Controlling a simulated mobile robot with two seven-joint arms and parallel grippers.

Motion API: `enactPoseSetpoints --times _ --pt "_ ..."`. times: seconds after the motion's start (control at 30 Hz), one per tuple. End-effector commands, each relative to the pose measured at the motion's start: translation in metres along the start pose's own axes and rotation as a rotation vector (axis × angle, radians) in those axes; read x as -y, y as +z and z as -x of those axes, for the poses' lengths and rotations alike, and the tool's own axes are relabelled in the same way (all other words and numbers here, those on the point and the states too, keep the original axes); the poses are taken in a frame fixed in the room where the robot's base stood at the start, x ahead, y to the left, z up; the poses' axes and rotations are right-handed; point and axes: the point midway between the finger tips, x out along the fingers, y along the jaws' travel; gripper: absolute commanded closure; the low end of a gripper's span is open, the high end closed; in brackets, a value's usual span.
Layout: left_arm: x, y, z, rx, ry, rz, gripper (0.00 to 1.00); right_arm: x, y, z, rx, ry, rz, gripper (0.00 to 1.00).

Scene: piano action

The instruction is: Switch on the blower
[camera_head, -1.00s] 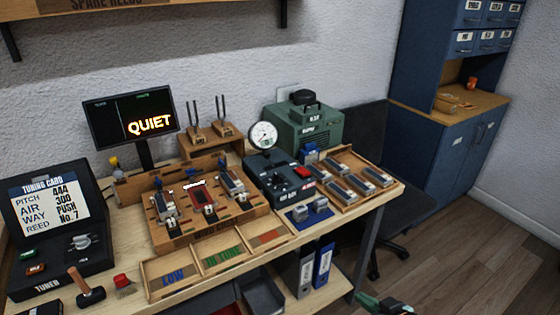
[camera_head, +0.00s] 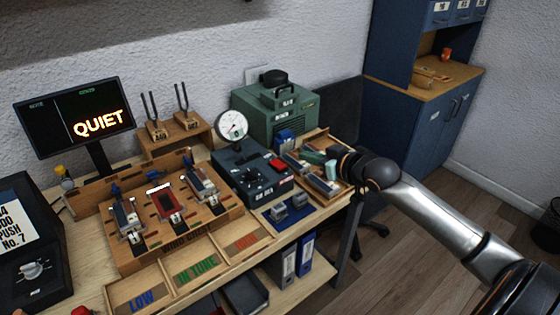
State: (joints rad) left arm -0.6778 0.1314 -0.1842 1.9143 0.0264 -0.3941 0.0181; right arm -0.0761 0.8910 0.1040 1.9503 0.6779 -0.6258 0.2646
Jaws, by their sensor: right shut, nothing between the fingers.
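A dark control box (camera_head: 252,175) with a round white gauge (camera_head: 232,125) stands on the bench, right of the reed rack. A red switch (camera_head: 277,165) sits on its top at the right; its on or off position is too small to tell. A green machine (camera_head: 277,110) with a black cap stands behind the box; its label is too small to read. My right gripper (camera_head: 318,163) is shut and empty over the wooden tray, a little right of the red switch and apart from it. My left gripper is not in view.
A wooden tray (camera_head: 338,148) of reed blocks lies under my right gripper. A blue mat (camera_head: 290,222) with small metal parts lies in front of the box. The screen (camera_head: 75,115) reads QUIET. A reed rack (camera_head: 175,235) stands left, a blue cabinet (camera_head: 400,115) right.

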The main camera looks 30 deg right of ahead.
Motion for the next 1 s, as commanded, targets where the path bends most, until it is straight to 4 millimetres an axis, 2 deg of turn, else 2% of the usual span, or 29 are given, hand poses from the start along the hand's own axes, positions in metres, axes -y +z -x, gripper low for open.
enactPoseSetpoints --times 0.27,0.43,1.0 --pt "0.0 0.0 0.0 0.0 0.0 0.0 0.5 0.0 0.0 -0.002 -0.001 0.0 0.0 1.0" --pt "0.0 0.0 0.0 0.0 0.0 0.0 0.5 -0.001 -0.001 -0.013 -0.004 0.001 -0.002 1.0" --pt "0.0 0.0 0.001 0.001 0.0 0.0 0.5 0.0 -0.001 -0.097 -0.002 0.0 -0.003 1.0"
